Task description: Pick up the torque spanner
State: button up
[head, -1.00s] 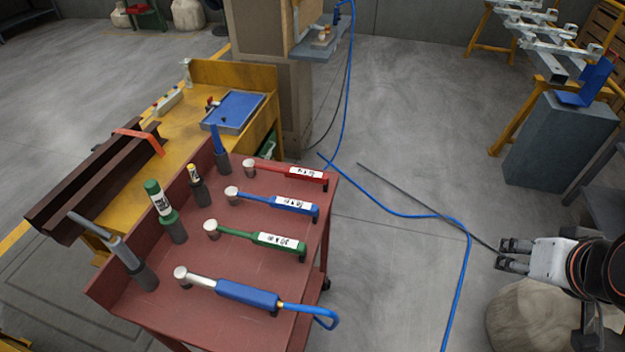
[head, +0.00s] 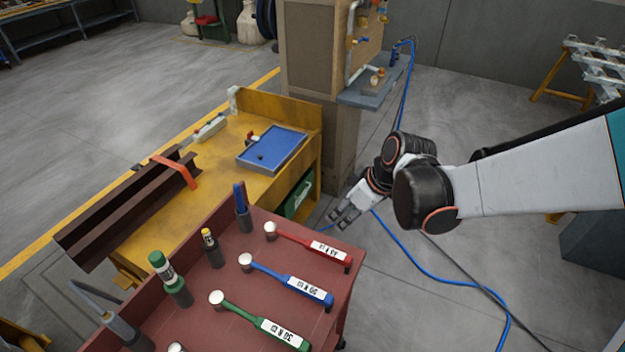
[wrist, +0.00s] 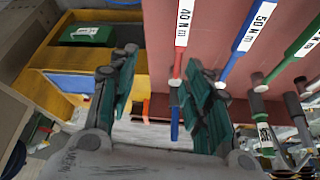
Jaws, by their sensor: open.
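Three torque spanners lie on the red trolley (head: 290,258): a red one (head: 310,243), a blue one (head: 285,280) and a green one (head: 250,318). Each has a round silver head and a white label with a number and N m. In the wrist view the red spanner (wrist: 182,50) is closest to my fingers, and its label seems to read 40. The blue spanner (wrist: 240,40) seems to read 50. The green spanner (wrist: 290,55) is cut off at the edge. My gripper (head: 338,220) is open and empty, beyond the trolley's far right corner, apart from the spanners.
Upright tools, including a green-capped one (head: 174,280), stand along the trolley's left side. A yellow bench (head: 215,160) with a blue tray (head: 270,152) stands behind it. A wooden column (head: 312,50) rises near my arm. A blue hose (head: 425,270) crosses the floor at right.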

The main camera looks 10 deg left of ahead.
aim_at(318, 246)
jog(key=a+f+n, duration=0.1)
jog(key=f, duration=0.2)
jog(key=s+a+f+b, duration=0.1)
jog(key=a+f, duration=0.1)
jog(key=f, duration=0.1)
jog(key=a+f+n+g+b, duration=0.1)
jog(key=a+f, duration=0.1)
jog(key=f, duration=0.2)
jog(key=shift+s+n, duration=0.2)
jog(key=shift+n, duration=0.1)
jog(key=shift+b+x, duration=1.75)
jog(key=shift+x, duration=1.3)
jog(key=shift+w+d, duration=0.1)
jog(key=shift+d, duration=0.1)
grip_shut()
